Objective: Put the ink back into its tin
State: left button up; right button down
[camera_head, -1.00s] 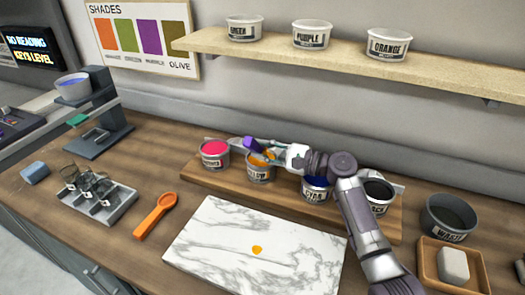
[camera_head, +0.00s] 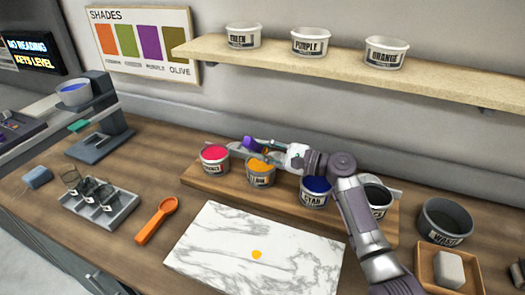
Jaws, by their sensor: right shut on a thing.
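My right gripper (camera_head: 272,151) is over the yellow tin (camera_head: 260,180), at its back rim. It is shut on a small tool with a purple part (camera_head: 250,143); fingers and tool overlap, so its shape is unclear. The tin is open and holds orange-yellow ink (camera_head: 258,166). A bit of orange shows by the fingers; I cannot tell whether it is on the tool. A small orange-yellow dab of ink (camera_head: 257,254) lies on the white marble slab (camera_head: 215,250). My left gripper is out of view.
Lidded tins stand on the shelf (camera_head: 350,65).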

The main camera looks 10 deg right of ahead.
notch_tip(320, 180, up, 7)
jog(key=p, duration=0.4)
jog(key=shift+f+p, duration=0.2)
jog(key=shift+p, duration=0.2)
